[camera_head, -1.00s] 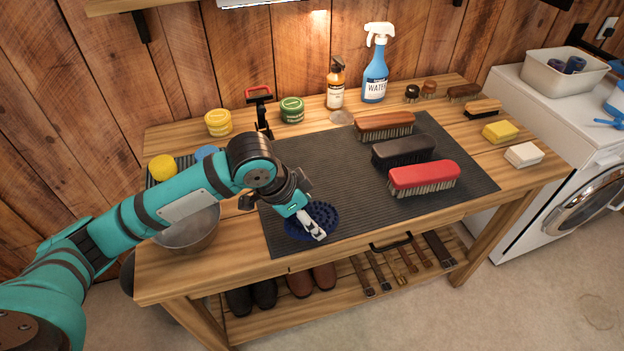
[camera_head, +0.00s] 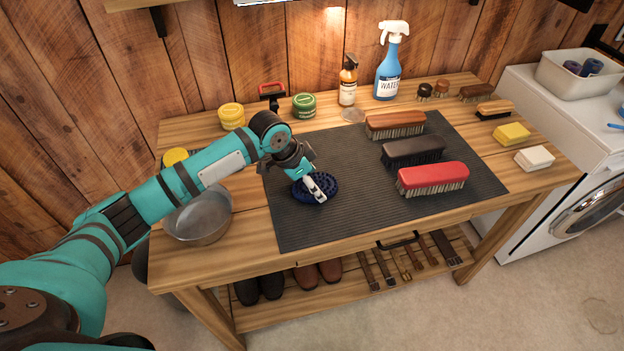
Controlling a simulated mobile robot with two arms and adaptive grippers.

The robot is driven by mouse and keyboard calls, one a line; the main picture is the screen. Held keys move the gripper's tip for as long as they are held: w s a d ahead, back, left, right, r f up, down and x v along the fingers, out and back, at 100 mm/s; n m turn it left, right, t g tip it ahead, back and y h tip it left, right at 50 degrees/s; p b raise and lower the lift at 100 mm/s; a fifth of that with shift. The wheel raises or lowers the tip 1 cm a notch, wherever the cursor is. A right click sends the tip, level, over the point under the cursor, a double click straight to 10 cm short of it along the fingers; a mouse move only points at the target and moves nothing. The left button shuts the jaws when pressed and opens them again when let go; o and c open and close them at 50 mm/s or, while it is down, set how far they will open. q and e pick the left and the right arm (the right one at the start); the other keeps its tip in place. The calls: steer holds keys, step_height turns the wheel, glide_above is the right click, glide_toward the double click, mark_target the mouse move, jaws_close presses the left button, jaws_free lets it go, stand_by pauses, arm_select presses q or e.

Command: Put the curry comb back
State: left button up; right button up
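The curry comb (camera_head: 327,192) is a dark blue oval with nubs, at the left part of the dark ribbed mat (camera_head: 350,205) on the wooden workbench. My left gripper (camera_head: 316,187) reaches down from the left and is shut on the comb, its pale fingers covering the comb's middle. I cannot tell whether the comb touches the mat or is just above it. My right gripper is not in view.
Brown, black and red brushes (camera_head: 432,180) stand on the mat's right half. Tins, an amber bottle (camera_head: 347,85) and a blue spray bottle (camera_head: 388,75) line the back. A metal bowl (camera_head: 198,225) is at the left. The mat's front middle is clear.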

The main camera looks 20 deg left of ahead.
arm_select(q)
steer(key=o, duration=1.4)
steer(key=shift+f, duration=0.1)
steer(key=v, duration=1.2)
steer(key=shift+b, duration=0.4)
